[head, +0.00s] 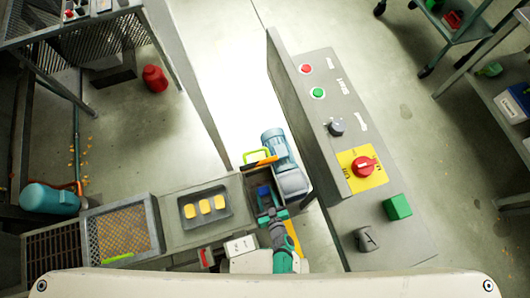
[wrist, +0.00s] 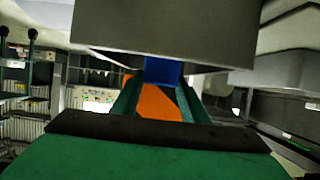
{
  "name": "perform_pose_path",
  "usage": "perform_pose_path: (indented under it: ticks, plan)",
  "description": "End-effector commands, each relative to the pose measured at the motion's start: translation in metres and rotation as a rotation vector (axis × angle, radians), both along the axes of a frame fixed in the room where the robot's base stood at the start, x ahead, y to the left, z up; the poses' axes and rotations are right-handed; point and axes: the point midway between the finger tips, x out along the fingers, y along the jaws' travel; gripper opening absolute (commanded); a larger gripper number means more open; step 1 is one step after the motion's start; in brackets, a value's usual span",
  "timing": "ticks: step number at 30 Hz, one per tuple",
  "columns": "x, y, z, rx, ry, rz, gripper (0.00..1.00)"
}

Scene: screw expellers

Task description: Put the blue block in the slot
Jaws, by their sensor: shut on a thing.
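The blue block (head: 264,192) shows at the tips of my gripper (head: 271,212), within the dark-walled opening (head: 258,180) of the grey machine. I cannot tell whether this opening is the slot. In the wrist view the blue block (wrist: 162,70) sits between the two green fingers of my gripper (wrist: 160,88), which is shut on it. A large grey body (wrist: 165,30) hides the block's upper part there. The block's lower end and any contact with the opening's floor are hidden.
A control panel (head: 340,130) with buttons, a red switch (head: 364,164) and a green block (head: 397,207) stands to the right. A blue-grey motor (head: 280,150) and an orange handle (head: 261,162) adjoin the opening. A tray (head: 222,216) with yellow pieces lies left.

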Motion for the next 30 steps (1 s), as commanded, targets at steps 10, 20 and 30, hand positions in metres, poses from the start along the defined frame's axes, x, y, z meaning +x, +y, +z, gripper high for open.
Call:
perform_pose_path:
  ticks: [10, 20, 30]
  plan:
    - [0.011, -0.001, -0.026, 0.002, 0.001, -0.004, 0.17]
    - [0.011, 0.0, -0.041, 0.002, -0.001, -0.002, 0.17]
    - [0.01, 0.0, -0.044, 0.001, 0.0, 0.0, 0.47]
